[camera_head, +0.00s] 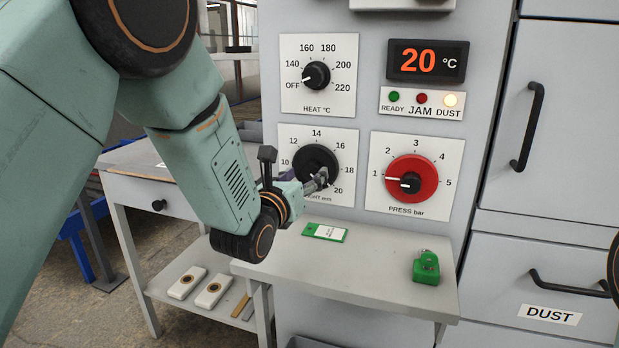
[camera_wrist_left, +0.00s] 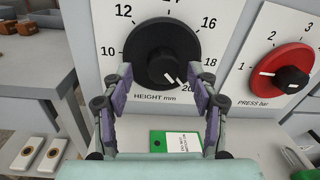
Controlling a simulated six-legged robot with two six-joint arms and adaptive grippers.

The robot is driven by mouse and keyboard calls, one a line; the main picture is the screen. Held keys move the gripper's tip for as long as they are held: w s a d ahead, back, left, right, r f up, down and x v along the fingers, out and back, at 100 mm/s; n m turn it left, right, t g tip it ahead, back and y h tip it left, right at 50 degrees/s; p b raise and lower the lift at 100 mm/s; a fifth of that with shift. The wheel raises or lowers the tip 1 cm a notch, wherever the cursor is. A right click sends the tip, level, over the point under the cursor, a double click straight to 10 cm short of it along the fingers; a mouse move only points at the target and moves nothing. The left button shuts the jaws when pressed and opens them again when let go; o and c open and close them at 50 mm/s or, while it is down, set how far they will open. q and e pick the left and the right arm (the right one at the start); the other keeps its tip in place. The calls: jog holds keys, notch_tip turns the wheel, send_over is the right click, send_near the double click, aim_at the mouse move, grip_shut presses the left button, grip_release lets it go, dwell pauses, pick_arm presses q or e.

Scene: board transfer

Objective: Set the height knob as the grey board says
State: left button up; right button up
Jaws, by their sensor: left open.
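The black height knob (camera_head: 312,157) sits on a white dial plate (camera_head: 290,135) at the left of the grey panel, partly behind my left gripper in the head view. In the left wrist view the knob (camera_wrist_left: 160,62) has its white pointer at lower right, close to the 20 mark. My left gripper (camera_head: 320,181) is in front of the knob's lower right in the head view. In the wrist view its open fingers (camera_wrist_left: 160,78) stand on either side of the knob's lower part; contact cannot be told. No readable grey board shows. My right gripper is out of view.
The heat knob (camera_head: 316,75) points to OFF. The red press knob (camera_head: 411,181) points near 1. The display (camera_head: 428,61) reads 20 °C, and the DUST lamp (camera_head: 450,101) glows. Below, a shelf (camera_head: 370,265) holds a green tag (camera_head: 325,232) and a green padlock-like piece (camera_head: 426,268).

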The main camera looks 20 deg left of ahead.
pick_arm(q)
jog(key=shift+w+a+f, duration=0.1)
jog(key=shift+w, duration=0.4)
jog(key=shift+w+d+r, duration=0.25)
jog(key=shift+w+d, duration=0.1)
jog(key=shift+d, duration=0.1)
jog(key=shift+a+f, duration=0.1)
jog(key=shift+a, duration=0.1)
jog(key=shift+c, duration=0.7)
jog(key=shift+d, duration=0.15)
jog(key=c, duration=1)
